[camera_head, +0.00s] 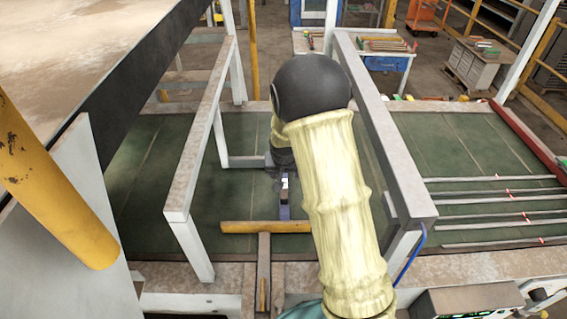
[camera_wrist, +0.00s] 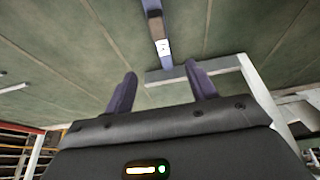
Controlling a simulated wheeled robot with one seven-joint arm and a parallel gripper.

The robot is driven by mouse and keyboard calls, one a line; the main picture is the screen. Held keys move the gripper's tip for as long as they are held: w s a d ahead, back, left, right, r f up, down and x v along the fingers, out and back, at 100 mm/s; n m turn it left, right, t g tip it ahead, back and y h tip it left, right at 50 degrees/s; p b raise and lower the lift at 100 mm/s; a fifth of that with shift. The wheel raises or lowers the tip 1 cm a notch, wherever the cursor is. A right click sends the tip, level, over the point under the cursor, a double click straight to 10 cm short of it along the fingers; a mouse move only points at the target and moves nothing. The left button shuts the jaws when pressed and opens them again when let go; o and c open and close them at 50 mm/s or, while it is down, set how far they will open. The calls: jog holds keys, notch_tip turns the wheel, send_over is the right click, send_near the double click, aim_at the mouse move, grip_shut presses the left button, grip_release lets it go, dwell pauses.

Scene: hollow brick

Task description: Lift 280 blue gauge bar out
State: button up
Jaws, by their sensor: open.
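The blue gauge bar (camera_wrist: 164,58) shows in the wrist view as a narrow dark blue bar with a brown section and a white label. It runs down from the top edge, ahead of my fingertips. In the head view a short blue piece of it (camera_head: 285,213) shows over the green bed, just behind a yellow crossbar. My gripper (camera_wrist: 163,82) is open, its two purple fingers apart with nothing between them. In the head view my arm hides most of my gripper (camera_head: 281,176), and I cannot tell its exact distance from the bar.
White frame rails stand to the left (camera_head: 200,130) and right (camera_head: 385,130) of my arm. The yellow crossbar (camera_head: 262,227) lies in front. Several thin grey strips (camera_head: 490,198) lie on the green bed (camera_head: 440,145) at right. A yellow post (camera_head: 50,185) stands at left.

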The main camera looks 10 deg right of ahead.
aim_at(284, 190)
jog(key=b+x, duration=0.2)
jog(key=x, duration=0.3)
jog(key=b+x, duration=0.3)
jog(key=x, duration=0.3)
jog(key=b+x, duration=0.2)
jog(key=x, duration=0.4)
jog(key=shift+s+f+b, duration=0.2)
jog(key=shift+s+b, duration=0.05)
jog(key=shift+b, duration=0.1)
jog(key=c, duration=1.2)
notch_tip(284, 190, up, 9)
jog(key=p, duration=0.4)
jog(key=shift+r, duration=0.1)
dwell(0.5)
jog(key=shift+w+a, duration=0.1)
